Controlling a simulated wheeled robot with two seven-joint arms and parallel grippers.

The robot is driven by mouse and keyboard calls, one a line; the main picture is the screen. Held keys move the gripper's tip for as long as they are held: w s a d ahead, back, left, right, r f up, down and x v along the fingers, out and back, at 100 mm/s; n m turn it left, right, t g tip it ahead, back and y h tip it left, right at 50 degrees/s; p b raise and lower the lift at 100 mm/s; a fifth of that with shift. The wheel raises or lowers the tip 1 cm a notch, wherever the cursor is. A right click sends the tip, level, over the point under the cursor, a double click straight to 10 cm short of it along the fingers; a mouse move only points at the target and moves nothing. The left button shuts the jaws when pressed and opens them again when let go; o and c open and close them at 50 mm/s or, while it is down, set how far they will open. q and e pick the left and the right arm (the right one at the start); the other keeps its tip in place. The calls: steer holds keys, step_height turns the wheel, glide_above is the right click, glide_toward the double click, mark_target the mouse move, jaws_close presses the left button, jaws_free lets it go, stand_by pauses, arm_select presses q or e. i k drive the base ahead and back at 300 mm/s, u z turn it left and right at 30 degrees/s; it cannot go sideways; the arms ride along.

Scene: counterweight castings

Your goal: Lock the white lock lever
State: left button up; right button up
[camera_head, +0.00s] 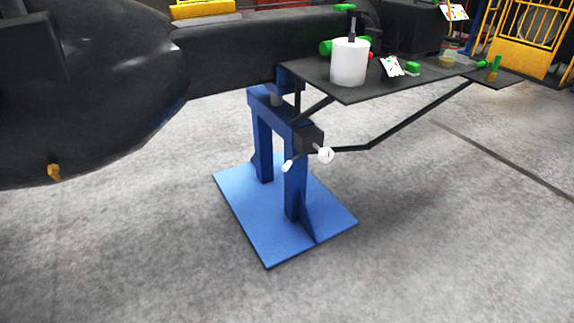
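Two small white parts sit at the black block (308,136) on the blue stand (295,185). One is a round white knob (325,155) on the right side of the block. The other is a short white lever-like end (287,166), lower and to the left, slanting downward. I cannot tell from this view which one is the lock lever, or whether it is locked. Neither of my grippers is in view.
A dark shelf (385,85) above the block holds a white cylinder (349,62) and small green parts. A black brace (415,115) runs below it. A large dark casting (90,90) fills the left. The grey floor in front is clear.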

mark_target(285, 167)
steer(key=z, duration=0.55)
steer(key=i, duration=1.25)
steer(key=u, duration=0.4)
